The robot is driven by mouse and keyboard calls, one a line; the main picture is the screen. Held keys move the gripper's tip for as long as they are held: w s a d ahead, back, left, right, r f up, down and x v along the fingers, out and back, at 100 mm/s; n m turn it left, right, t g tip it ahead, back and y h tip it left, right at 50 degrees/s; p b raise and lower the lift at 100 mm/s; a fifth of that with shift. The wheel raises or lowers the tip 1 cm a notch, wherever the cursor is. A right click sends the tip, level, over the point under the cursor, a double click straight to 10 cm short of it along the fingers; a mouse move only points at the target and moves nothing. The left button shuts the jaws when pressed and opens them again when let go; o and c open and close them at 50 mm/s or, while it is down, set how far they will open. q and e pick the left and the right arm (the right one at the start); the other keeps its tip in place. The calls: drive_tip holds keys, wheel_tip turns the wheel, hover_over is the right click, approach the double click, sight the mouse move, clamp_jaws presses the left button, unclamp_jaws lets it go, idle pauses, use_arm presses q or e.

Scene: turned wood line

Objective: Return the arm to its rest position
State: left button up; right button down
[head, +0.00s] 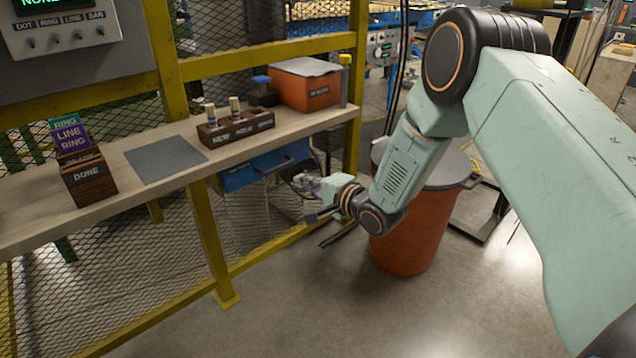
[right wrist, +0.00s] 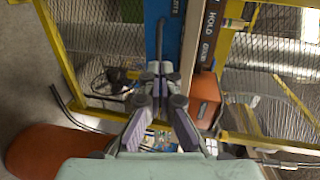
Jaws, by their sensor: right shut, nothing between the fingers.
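My right arm comes in from the right of the head view, with its elbow high and its forearm reaching down to the left. My right gripper (head: 310,200) hangs in front of the shelf, below its top, near the blue drawer. In the right wrist view the gripper (right wrist: 160,72) has its fingers together with nothing between them. My left gripper is not in the head view.
A wooden shelf (head: 135,200) holds a DONE card box (head: 88,182), a grey mat (head: 165,158), a wooden rack (head: 236,130) with pegs and an orange bin (head: 305,86). An orange barrel (head: 410,240) stands close behind my forearm. The front floor is clear.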

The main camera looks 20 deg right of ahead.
drive_tip(key=shift+p+v, duration=0.3)
drive_tip(key=shift+v, duration=1.45)
drive_tip(key=s+f+n+g+h, duration=0.4)
drive_tip(key=s+f+n+g, duration=0.4)
drive_tip(key=s+f, duration=0.8)
drive_tip(key=s+f+n+g, duration=0.2)
drive_tip(key=s+g, duration=0.1)
drive_tip(key=s, duration=1.1)
drive_tip(key=s+a+f+n+g+h, duration=0.1)
drive_tip(key=s+f+n+g, duration=0.2)
drive_tip(key=s, duration=1.1)
drive_tip(key=shift+a+f+g+h, duration=0.25)
drive_tip(key=shift+f+g+h, duration=0.05)
drive_tip(key=shift+s, duration=0.1)
